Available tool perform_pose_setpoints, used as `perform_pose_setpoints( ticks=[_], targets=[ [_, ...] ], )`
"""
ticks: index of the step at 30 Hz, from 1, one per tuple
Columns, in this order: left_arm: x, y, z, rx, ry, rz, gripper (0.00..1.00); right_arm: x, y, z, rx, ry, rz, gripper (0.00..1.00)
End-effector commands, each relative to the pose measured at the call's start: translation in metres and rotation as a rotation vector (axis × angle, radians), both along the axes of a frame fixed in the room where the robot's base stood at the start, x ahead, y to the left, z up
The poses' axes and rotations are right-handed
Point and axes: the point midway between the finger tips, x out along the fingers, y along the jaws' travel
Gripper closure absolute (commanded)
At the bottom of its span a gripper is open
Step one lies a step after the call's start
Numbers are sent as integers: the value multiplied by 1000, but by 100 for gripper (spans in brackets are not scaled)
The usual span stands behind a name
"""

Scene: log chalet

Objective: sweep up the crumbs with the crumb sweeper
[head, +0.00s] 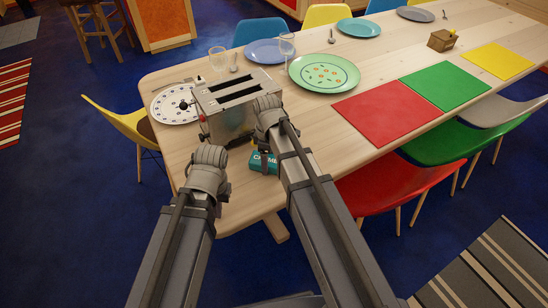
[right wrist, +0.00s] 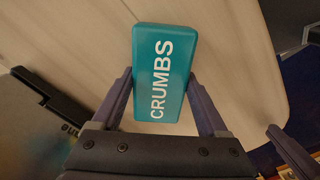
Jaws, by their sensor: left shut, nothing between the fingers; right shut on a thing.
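The crumb sweeper is a teal block (right wrist: 163,75) with CRUMBS in white letters. In the right wrist view it sits between the two fingers of my right gripper (right wrist: 158,85), which is shut on it, over pale wood. In the head view the sweeper (head: 264,162) shows low by the table's near edge, partly hidden by my right arm. My right gripper's fingertips are hidden there. My left gripper (head: 210,158) is shut and empty, left of the sweeper and in front of the toaster. I cannot make out any loose crumbs on the table.
A metal toaster (head: 240,105) stands just beyond my grippers on the wooden table (head: 305,120). A white spotted plate (head: 165,104) lies left of it. A green plate (head: 342,84), glasses and a red mat (head: 385,114) lie beyond and right. Chairs line the table.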

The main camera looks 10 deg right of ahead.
Motion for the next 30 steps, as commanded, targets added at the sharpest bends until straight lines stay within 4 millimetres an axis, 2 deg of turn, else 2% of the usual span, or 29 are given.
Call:
perform_pose_setpoints(
  ticks=[8, 22, 30],
  targets=[
    [0, 0, 0, 0, 0, 0, 100, -1, 4, 0, -1, 0, 1, 75],
    [0, 0, -3, 0, 0, 0, 100, -11, 36, -3, 0, 0, 2, 75],
    [0, 0, -3, 0, 0, 0, 100, -12, 38, -3, 3, 1, 2, 75]
  ],
)
